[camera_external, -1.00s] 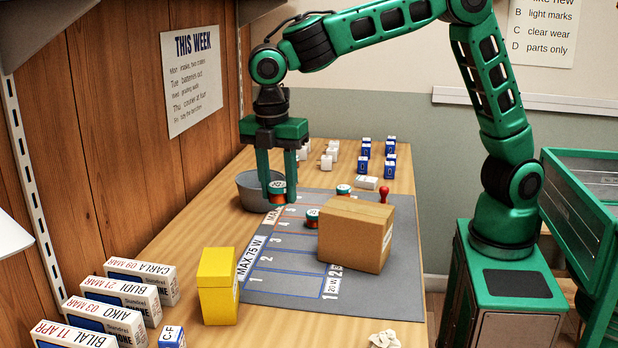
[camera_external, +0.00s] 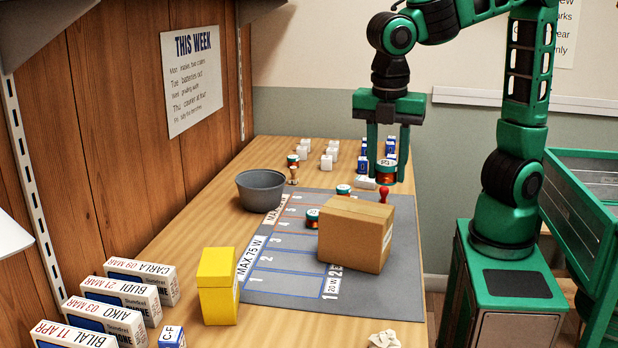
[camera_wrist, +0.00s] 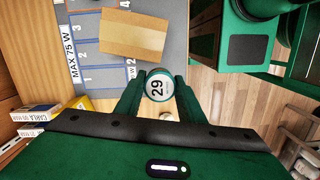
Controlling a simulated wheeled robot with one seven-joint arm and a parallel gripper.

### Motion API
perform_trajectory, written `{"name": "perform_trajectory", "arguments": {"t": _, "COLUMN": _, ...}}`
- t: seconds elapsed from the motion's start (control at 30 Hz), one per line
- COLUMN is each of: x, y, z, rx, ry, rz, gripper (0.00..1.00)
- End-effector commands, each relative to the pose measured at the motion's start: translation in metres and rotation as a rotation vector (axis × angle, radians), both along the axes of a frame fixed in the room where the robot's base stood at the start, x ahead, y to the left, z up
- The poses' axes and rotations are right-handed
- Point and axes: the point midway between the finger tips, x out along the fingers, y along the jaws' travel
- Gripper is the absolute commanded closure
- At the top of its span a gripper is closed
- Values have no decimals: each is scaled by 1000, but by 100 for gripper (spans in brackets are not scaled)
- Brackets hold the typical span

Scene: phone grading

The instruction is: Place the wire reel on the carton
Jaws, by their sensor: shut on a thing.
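My gripper (camera_external: 387,172) is shut on a wire reel (camera_external: 386,174), held in the air above the far right part of the grey mat, behind the carton. The carton (camera_external: 355,234), a closed brown box, stands on the right of the mat with a bare top. In the wrist view the carton (camera_wrist: 134,34) is above and left of the reel, apart from it.
On the grey mat (camera_external: 300,288), similar reels (camera_external: 312,214) stand left of and behind the carton. A red-knobbed item (camera_external: 384,194) stands below my gripper. A grey bowl (camera_external: 261,190), a yellow box (camera_external: 218,286) and labelled boxes (camera_external: 130,280) are to the left. Small blue and white boxes stand at the back.

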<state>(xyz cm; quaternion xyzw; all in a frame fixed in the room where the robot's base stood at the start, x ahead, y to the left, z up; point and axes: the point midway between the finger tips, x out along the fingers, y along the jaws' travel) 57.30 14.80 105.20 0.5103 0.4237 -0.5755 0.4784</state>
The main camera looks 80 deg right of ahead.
Motion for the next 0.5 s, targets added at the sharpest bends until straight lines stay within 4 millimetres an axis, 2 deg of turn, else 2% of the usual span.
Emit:
{"name": "perform_trajectory", "arguments": {"t": 0.3, "x": 38, "y": -51, "z": -39, "rx": -2, "ry": 4, "rz": -4, "gripper": 86}}
{"name": "perform_trajectory", "arguments": {"t": 0.5, "x": 56, "y": -73, "z": -56, "rx": -1, "ry": 2, "rz": -1, "gripper": 86}}
